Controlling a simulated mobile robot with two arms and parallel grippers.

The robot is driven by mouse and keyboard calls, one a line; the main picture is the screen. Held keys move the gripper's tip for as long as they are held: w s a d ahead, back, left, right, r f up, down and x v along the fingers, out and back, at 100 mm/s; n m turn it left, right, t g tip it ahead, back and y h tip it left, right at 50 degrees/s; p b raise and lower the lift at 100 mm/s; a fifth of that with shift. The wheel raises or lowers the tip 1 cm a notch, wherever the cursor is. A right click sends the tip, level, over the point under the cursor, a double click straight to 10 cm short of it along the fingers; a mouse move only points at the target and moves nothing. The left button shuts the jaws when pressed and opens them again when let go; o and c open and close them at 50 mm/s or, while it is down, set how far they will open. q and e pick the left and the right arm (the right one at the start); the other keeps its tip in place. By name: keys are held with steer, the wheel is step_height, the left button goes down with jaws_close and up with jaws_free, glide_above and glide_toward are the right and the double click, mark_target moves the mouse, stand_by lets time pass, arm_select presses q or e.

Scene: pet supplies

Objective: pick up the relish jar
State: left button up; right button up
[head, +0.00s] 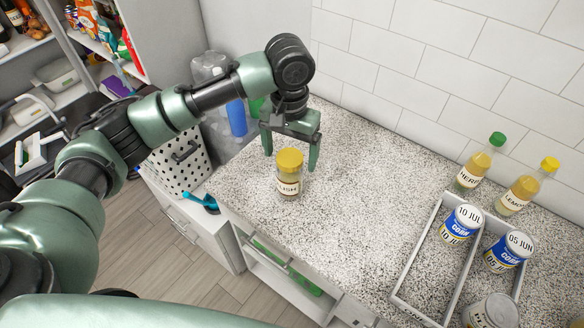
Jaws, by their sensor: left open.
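The relish jar (289,187) has a yellow lid and a pale label, of which only the last letters show. It stands upright on the speckled counter (340,220), near its left front edge. My left gripper (290,158) is open and points down just above and behind the jar. One finger is to the left of the lid and the other to the right. The lid hides part of the space between the fingers, and I cannot tell if they touch the jar. My right gripper is not in view.
A divided white tray (409,262) with several cans stands at the right. Bottles with a green cap (480,163) and a yellow cap (527,187) stand behind it. The counter between jar and tray is clear. A white perforated basket (178,168) stands left.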

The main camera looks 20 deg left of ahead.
arm_select(q)
steer(key=shift+s+a+f+p, duration=0.1)
steer(key=shift+f+p, duration=0.25)
steer(key=shift+f, duration=0.55)
steer(key=f, duration=0.2)
steer(key=f+p, duration=0.1)
steer(key=shift+w+f, duration=0.2)
steer(key=shift+f, duration=0.5)
steer(key=c, duration=1.7)
steer(key=shift+w, duration=0.1)
jaws_close()
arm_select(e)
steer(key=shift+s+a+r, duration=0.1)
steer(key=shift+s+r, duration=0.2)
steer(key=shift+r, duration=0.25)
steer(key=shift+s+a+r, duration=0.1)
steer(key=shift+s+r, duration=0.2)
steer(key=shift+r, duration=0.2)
arm_select(q)
steer(key=shift+r, duration=0.15)
